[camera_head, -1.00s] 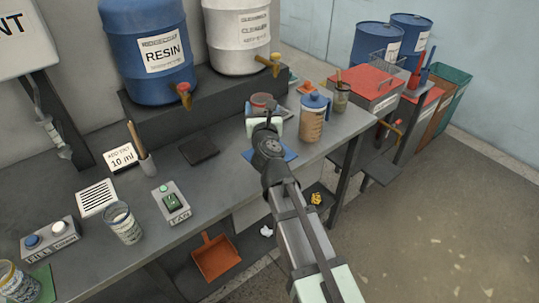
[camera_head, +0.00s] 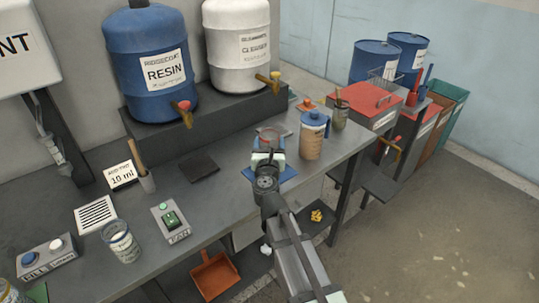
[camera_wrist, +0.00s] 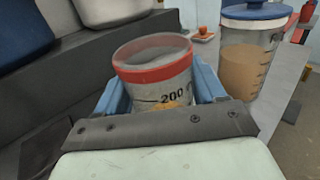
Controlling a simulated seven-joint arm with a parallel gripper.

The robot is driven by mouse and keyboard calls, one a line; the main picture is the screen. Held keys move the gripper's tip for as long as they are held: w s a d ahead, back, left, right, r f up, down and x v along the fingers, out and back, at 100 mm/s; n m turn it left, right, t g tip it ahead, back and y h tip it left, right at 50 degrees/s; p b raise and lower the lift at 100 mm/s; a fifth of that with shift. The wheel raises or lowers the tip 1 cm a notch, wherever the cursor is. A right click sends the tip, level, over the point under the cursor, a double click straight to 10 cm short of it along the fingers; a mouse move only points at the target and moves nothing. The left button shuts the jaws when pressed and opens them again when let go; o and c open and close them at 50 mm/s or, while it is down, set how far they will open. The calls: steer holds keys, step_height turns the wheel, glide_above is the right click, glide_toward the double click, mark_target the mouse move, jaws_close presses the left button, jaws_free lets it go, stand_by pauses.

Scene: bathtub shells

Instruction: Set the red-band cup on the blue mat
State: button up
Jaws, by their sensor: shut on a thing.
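The red-band cup (camera_wrist: 152,72) is clear, with a red band near its rim and a 200 mark. It stands upright between the light-blue fingers of my gripper (camera_wrist: 162,92), which is shut on it. In the head view the cup (camera_head: 268,135) shows just beyond my gripper (camera_head: 268,153). The blue mat (camera_head: 289,173) lies on the bench, its edges showing on both sides of my gripper. The gripper and wrist cover most of the mat. I cannot tell whether the cup's base touches the mat, since the base is hidden.
A blue-lidded jug (camera_head: 313,138) stands close to the cup's right, with a brush pot (camera_head: 340,113) behind it. The barrel shelf (camera_head: 235,110) and a yellow tap (camera_head: 268,80) are behind. A dark flat pad (camera_head: 199,167) lies left. Another cup (camera_head: 121,243) stands front left.

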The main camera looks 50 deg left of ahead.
steer(key=shift+f, duration=2.1)
steer(key=shift+f, duration=0.1)
steer(key=o, duration=1.2)
steer(key=v, duration=1.2)
